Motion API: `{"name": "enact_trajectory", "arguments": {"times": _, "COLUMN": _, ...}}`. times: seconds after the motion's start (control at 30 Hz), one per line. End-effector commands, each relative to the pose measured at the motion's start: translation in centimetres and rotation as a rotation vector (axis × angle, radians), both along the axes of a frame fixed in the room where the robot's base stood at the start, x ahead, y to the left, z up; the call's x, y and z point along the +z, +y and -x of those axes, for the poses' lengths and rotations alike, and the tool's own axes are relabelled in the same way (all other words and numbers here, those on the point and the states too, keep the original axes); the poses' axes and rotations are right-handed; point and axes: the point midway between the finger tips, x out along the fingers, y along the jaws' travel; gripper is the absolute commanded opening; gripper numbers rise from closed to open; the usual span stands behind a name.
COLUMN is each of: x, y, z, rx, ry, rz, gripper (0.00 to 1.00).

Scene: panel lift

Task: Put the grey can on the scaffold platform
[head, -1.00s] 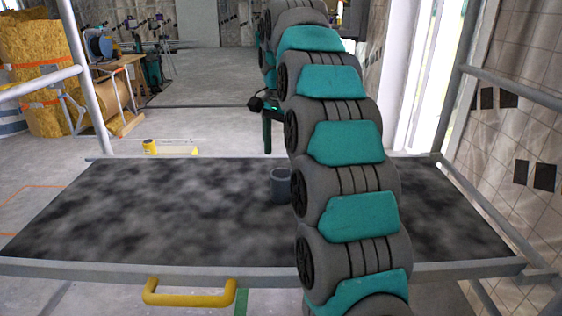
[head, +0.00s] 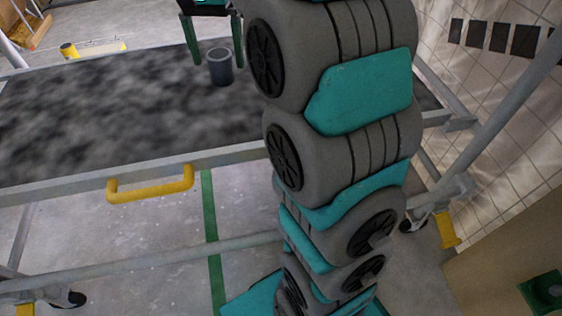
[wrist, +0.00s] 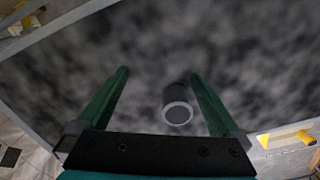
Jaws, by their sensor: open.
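The grey can (head: 220,67) stands upright on the dark, mottled surface of the scaffold platform (head: 110,110), inside its far part. My gripper (head: 216,64) is open, and in the head view its two fingers show on either side of the can's upper part, with the hand cut off by the top edge. In the wrist view, the can (wrist: 177,103) lies between the green fingers of my gripper (wrist: 160,74), nearer the right finger. A gap shows on both sides of it. How high the fingertips are above the platform is hard to tell.
A yellow handle (head: 150,184) sits on the platform's front edge. Scaffold rails (head: 497,110) and a tiled wall (head: 480,75) are at right. A yellow item (head: 69,50) lies beyond the platform's far edge. The platform left of the can is bare.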

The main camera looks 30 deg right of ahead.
Motion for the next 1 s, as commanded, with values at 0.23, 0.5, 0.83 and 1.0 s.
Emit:
{"name": "enact_trajectory", "arguments": {"times": 0.23, "x": -3.3, "y": 1.7, "z": 9.1, "rx": 0.247, "ry": 0.032, "rz": -0.013, "gripper": 1.0}}
{"name": "enact_trajectory", "arguments": {"times": 0.5, "x": -8.5, "y": 2.8, "z": 19.5, "rx": 0.498, "ry": 0.067, "rz": -0.038, "gripper": 1.0}}
{"name": "enact_trajectory", "arguments": {"times": 0.83, "x": -14.2, "y": 3.3, "z": 28.8, "rx": 0.704, "ry": 0.099, "rz": -0.067, "gripper": 1.0}}
{"name": "enact_trajectory", "arguments": {"times": 1.0, "x": -14.9, "y": 3.3, "z": 29.9, "rx": 0.729, "ry": 0.1, "rz": -0.071, "gripper": 1.0}}
